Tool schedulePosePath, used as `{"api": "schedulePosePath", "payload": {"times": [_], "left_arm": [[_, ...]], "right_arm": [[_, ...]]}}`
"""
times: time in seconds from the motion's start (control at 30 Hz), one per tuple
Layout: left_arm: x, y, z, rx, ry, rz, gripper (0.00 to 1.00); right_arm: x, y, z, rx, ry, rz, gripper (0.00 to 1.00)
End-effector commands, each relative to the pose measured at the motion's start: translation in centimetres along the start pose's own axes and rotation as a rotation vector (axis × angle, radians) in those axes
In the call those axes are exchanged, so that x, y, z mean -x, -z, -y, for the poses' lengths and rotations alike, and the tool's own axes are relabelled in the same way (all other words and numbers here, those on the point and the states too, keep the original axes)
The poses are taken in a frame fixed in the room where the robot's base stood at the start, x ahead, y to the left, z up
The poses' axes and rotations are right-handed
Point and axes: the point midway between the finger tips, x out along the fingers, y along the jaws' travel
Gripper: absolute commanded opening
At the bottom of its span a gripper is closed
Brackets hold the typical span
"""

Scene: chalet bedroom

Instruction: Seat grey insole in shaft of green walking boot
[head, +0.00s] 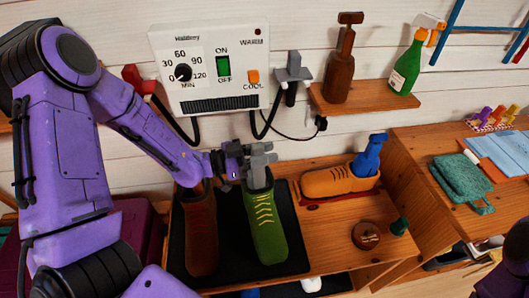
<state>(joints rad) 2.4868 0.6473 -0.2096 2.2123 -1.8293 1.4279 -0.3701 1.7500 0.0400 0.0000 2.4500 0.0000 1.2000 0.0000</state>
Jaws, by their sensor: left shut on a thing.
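The green walking boot (267,230) stands on a black mat with its toe toward me and yellow laces up its front. My left gripper (262,157) is over the top of its shaft, shut on the grey insole (259,179). Only a small part of the insole shows below the fingers, at the shaft's opening. I cannot tell how deep it sits in the shaft. My right gripper is not in view; only a dark and purple part of my arm shows at the lower right edge.
A brown boot (201,240) stands close to the left on the black mat (293,262). An orange shoe (328,181) with a blue shoe tree (371,155) and a round brown tin (366,235) are to the right. The dryer panel (208,65) hangs behind, with cables.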

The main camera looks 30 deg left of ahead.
Motion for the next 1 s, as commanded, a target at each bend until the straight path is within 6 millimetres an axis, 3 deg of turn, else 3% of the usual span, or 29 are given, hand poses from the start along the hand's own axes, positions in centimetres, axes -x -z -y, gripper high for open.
{"api": "schedulePosePath", "payload": {"times": [1.0], "left_arm": [[0.0,-1.1,0.0,0.0,0.0,0.0,0.0]], "right_arm": [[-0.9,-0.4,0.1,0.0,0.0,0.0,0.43]]}}
